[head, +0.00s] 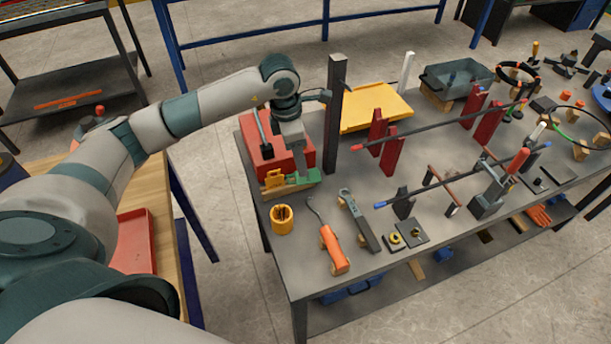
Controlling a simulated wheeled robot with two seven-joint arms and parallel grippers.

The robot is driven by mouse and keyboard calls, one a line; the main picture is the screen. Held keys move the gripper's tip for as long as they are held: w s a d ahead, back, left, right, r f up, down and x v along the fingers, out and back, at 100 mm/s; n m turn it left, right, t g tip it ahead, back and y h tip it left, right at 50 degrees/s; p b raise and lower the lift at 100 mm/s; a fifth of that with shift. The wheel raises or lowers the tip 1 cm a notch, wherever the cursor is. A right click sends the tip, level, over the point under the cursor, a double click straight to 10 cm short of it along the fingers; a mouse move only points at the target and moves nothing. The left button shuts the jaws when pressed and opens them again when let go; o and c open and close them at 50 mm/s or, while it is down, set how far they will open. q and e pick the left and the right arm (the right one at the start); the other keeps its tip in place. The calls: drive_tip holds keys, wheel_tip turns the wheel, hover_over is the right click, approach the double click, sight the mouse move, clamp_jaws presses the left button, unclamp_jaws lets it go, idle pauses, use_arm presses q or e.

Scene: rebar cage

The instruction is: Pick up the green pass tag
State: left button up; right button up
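A green piece (311,176), which looks like the green pass tag, is at the near left of the grey work table, on a small tan holder (291,190) in front of a red box. My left gripper (305,174) reaches down over the red box, with its fingers pointing down at the green piece. The fingers overlap the green piece in this view, so I cannot tell whether they touch it or how far they are apart. A yellow-orange piece (273,179) stands just left of the green one. My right gripper is out of view.
The red box (262,145) and a dark upright post (335,115) stand close to my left gripper. An orange cup (282,219), an orange-handled tool (333,248) and a wrench (358,220) lie nearer. Rebar on red supports (391,150) lies to the right.

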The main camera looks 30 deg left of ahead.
sight(314, 176)
use_arm(q)
drive_tip(key=shift+d+f+p, duration=0.15)
drive_tip(key=shift+f+p, duration=0.45)
wheel_tip(314, 176, down, 2)
drive_tip(key=shift+d+f+p, duration=0.1)
drive_tip(key=shift+d+p, duration=0.05)
drive_tip(key=shift+p, duration=0.35)
drive_tip(key=shift+w+d+f, duration=0.1)
drive_tip(key=shift+f, duration=0.65)
drive_tip(key=shift+c, duration=0.5)
drive_tip(key=c, duration=0.8)
drive_tip(key=shift+o, duration=0.2)
